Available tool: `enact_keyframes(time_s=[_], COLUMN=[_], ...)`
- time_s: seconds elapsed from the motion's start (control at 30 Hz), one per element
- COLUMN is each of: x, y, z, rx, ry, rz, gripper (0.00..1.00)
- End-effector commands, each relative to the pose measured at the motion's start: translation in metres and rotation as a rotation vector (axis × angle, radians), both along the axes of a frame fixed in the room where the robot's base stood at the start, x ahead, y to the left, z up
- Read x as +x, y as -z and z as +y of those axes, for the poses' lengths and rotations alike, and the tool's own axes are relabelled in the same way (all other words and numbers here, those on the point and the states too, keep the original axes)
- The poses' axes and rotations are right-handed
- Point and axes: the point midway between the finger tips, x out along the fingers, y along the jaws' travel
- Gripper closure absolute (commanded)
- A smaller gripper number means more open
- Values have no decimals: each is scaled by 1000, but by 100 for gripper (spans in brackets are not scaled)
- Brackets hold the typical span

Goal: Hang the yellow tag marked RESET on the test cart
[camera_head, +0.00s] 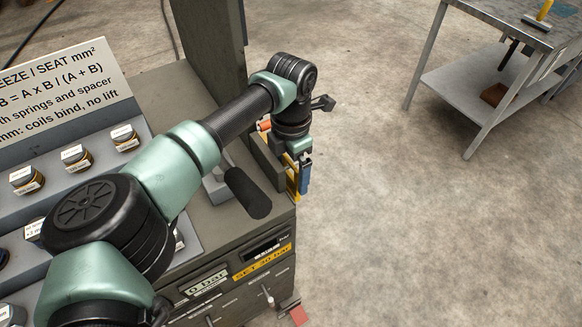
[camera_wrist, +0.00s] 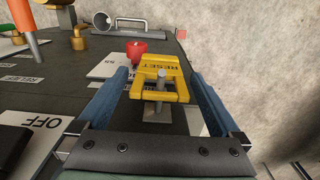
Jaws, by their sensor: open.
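The yellow tag marked RESET (camera_wrist: 160,69) is in the middle of the wrist view, its lettering upside down. A short metal peg (camera_wrist: 161,78) shows at its frame-like opening; I cannot tell whether the tag bears on it. My gripper (camera_wrist: 162,82) is open, with one blue finger on each side of the tag and gaps visible between. In the head view my gripper (camera_head: 298,175) is at the right edge of the bench, and the tag cannot be made out clearly there. No label in view says which piece is the test cart.
The dark bench (camera_head: 220,262) carries gauges, labels and jars. In the wrist view a red knob (camera_wrist: 136,52), brass fittings and an OFF plate (camera_wrist: 36,128) are near the gripper. A grey metal table with a lower shelf (camera_head: 472,85) stands at upper right, across clear floor.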

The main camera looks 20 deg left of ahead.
Motion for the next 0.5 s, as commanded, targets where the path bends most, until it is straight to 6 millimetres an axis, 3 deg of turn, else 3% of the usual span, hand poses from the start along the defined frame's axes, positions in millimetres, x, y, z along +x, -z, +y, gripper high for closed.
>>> enact_keyframes(time_s=[0.5], x=[1], y=[-100], z=[1], rx=[3], ry=[0], rz=[-3], gripper=[0])
